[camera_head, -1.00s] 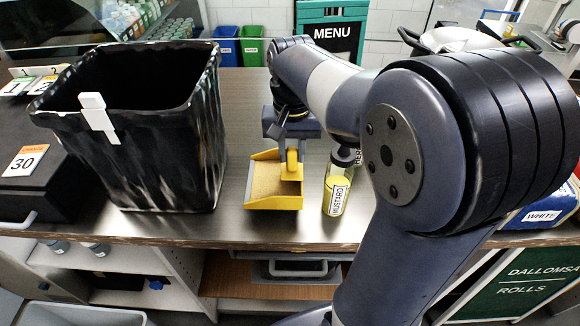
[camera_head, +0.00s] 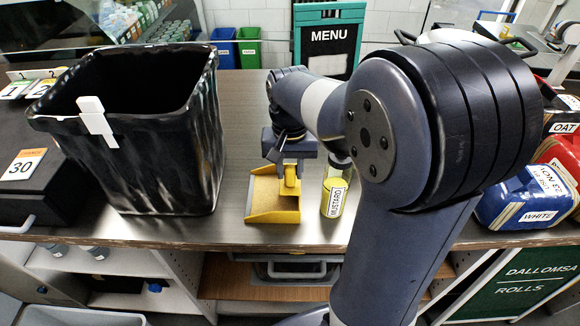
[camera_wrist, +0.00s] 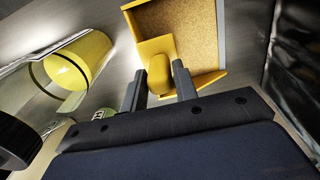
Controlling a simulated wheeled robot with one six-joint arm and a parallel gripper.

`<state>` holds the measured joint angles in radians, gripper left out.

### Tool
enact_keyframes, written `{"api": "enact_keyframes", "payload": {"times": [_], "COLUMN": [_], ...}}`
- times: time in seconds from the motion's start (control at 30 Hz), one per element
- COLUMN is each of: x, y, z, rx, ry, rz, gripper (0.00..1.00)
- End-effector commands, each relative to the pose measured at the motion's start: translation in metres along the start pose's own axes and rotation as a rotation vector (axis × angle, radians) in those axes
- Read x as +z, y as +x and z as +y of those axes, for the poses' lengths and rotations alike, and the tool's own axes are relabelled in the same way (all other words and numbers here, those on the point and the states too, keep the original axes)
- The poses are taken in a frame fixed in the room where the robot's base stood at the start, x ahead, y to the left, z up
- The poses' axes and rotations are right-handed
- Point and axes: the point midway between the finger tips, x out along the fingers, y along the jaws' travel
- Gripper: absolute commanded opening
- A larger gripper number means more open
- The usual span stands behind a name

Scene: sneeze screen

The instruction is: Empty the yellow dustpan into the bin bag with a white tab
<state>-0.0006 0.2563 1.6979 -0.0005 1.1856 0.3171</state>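The yellow dustpan (camera_head: 273,216) is at the counter's near edge, roughly level, with a tan, grainy load in its pan. It also shows in the wrist view (camera_wrist: 158,46). My gripper (camera_head: 290,168) points down over the dustpan's upright handle. In the wrist view my fingers (camera_wrist: 160,80) stand on both sides of the handle, close against it. I cannot tell whether the pan touches the counter. The black bin bag (camera_head: 165,165) stands open to the left of the dustpan, with a white tab (camera_head: 96,120) on its near rim. The bag's inside bottom is hidden.
A black box marked 30 (camera_head: 25,195) is left of the bag. A menu board (camera_head: 329,45) and blue and green bins stand behind. A narrow counter strip separates bag and dustpan.

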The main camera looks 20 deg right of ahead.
Motion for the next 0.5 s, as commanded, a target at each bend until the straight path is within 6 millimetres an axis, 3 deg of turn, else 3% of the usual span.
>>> {"api": "enact_keyframes", "payload": {"times": [0.2,0.5], "x": [0.0,0.0], "y": [-0.0005,-0.0004], "z": [0.0,0.0], "rx": [0.0,0.0], "ry": [0.0,0.0], "rz": [0.0,0.0], "gripper": [0.45,0.45]}}
